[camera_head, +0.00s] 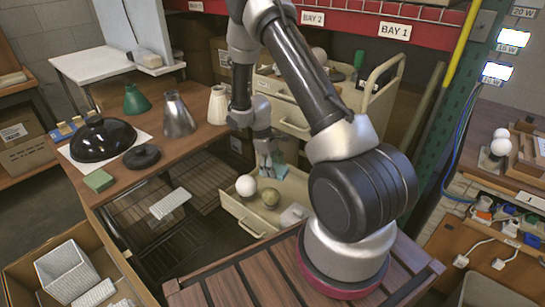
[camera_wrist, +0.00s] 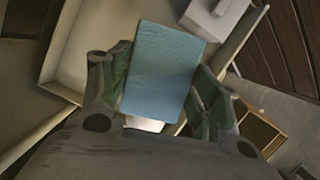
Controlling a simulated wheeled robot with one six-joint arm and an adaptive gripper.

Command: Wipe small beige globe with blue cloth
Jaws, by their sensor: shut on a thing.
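My gripper (camera_head: 267,168) is over the open cream drawer at the centre of the head view. It is shut on the blue cloth (camera_wrist: 165,68), a light blue rectangle that stands out between the green finger pads in the wrist view. The cloth also shows as a small teal patch (camera_head: 281,171) beside the fingers in the head view. A small beige globe (camera_head: 270,198), slightly greenish, lies in the drawer below my gripper. A larger white globe (camera_head: 246,186) sits to its left. In the wrist view the cloth and fingers hide much of the drawer.
The drawer (camera_head: 243,216) also holds a pale flat-sided object (camera_head: 293,214) at its right. A cream cabinet (camera_head: 290,118) stands behind. The wooden table (camera_head: 155,150) at left carries a black dome shade (camera_head: 103,138), metal and white cones, and a green block (camera_head: 98,181).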

